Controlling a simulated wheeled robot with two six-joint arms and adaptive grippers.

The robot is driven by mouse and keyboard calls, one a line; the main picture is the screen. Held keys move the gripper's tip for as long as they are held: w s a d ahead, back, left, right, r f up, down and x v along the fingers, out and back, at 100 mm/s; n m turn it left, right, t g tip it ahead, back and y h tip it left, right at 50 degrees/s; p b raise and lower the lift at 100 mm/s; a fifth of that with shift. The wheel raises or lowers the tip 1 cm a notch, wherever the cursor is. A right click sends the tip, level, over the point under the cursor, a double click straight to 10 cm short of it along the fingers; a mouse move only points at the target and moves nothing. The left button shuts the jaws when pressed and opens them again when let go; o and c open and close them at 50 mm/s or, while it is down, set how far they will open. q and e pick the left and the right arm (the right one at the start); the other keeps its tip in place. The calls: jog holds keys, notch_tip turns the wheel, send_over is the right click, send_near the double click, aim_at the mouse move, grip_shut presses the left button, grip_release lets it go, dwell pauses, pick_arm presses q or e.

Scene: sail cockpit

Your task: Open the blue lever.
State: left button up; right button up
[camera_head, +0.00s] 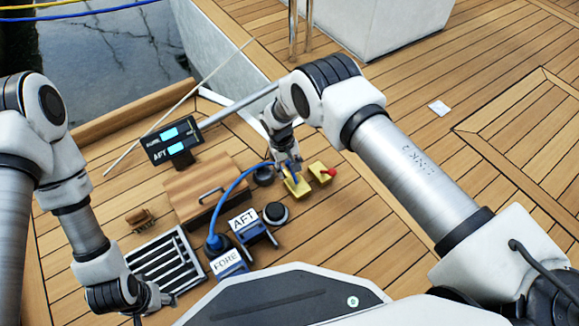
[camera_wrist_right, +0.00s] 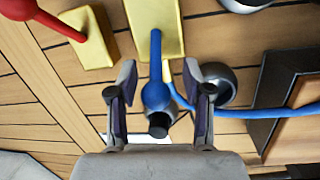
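The blue lever (camera_wrist_right: 155,70) stands on a yellow base (camera_wrist_right: 153,22) in the right wrist view, its rounded end toward my gripper. My right gripper (camera_wrist_right: 161,88) is open, with one finger on each side of the lever's rounded end. Gaps show between the fingers and the lever. In the head view my right gripper (camera_head: 287,155) is over the yellow base (camera_head: 298,184) and hides most of the lever. My left gripper (camera_head: 157,299) is low at the left beside the black-and-white grate; its fingers are too small to judge.
A red lever (camera_wrist_right: 62,27) on its own yellow base (camera_wrist_right: 95,45) is close by on the left in the wrist view. A blue hose (camera_head: 231,192) curves near my right gripper. A wooden hatch (camera_head: 205,178) and boxes marked AFT (camera_head: 244,219) and FORE (camera_head: 226,262) stand nearby.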

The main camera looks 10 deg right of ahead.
jog(key=shift+r, duration=0.1)
notch_tip(320, 180, up, 12)
jog(key=w+a, duration=0.1)
jog(key=shift+w+a+f, duration=0.15)
jog(key=shift+a+f, duration=0.05)
jog(key=shift+a, duration=0.1)
dwell(0.3)
